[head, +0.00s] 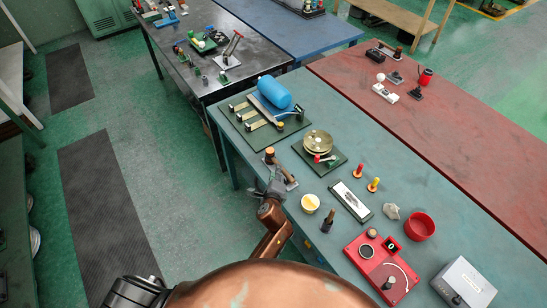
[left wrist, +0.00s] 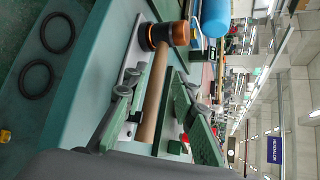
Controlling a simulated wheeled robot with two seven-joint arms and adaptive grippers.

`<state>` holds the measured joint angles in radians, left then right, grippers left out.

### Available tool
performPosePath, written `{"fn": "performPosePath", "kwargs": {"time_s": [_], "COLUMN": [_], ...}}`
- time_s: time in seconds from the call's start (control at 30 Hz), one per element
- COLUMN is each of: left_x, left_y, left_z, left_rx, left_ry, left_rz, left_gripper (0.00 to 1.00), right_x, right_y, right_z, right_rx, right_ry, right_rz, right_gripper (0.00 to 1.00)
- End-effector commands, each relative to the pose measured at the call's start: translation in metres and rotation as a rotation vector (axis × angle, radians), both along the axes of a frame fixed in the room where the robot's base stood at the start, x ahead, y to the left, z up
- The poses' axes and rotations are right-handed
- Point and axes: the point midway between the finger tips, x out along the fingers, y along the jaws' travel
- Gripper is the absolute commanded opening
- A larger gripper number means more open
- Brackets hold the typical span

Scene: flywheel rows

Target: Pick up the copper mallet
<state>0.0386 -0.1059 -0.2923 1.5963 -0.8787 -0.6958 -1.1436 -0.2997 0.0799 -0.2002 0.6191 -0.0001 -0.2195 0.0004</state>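The copper mallet lies near the left edge of the teal workbench (head: 330,132). In the head view its copper and black head (head: 270,154) shows just beyond my left gripper (head: 273,186). In the left wrist view the mallet's head (left wrist: 164,35) is at the top and its brown wooden handle (left wrist: 156,82) runs down between the fingers of my left gripper (left wrist: 160,108). The fingers stand apart on either side of the handle. I cannot tell whether either finger touches it. The gripper hides part of the handle in the head view. My right gripper is not in view.
A blue cylinder (head: 274,92) on a green board stands behind the mallet. A brass flywheel (head: 318,142) on a dark base is to its right. A yellow-topped pot (head: 310,203) and a dark upright peg (head: 328,221) stand nearer. A red panel (head: 383,268) is at the near right.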

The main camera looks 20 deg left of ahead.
Motion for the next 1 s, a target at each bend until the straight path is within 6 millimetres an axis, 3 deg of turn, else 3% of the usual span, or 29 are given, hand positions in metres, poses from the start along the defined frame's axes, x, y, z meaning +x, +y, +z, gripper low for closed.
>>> {"fn": "performPosePath", "kwargs": {"time_s": [0.4, 0.7, 1.0], "left_x": [0.048, 0.052, 0.052], "left_y": [0.006, 0.008, 0.008], "left_z": [-0.023, -0.025, -0.025], "left_rx": [-0.001, -0.003, -0.003], "left_ry": [0.0, -0.001, -0.001], "left_rz": [0.0, 0.001, 0.001], "left_gripper": [0.25, 0.25, 0.05], "right_x": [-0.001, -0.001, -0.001], "right_y": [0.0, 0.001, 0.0], "right_z": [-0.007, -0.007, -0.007], "right_rx": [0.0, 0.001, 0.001], "right_ry": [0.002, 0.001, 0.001], "right_rz": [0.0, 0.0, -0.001], "right_gripper": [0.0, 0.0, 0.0]}}
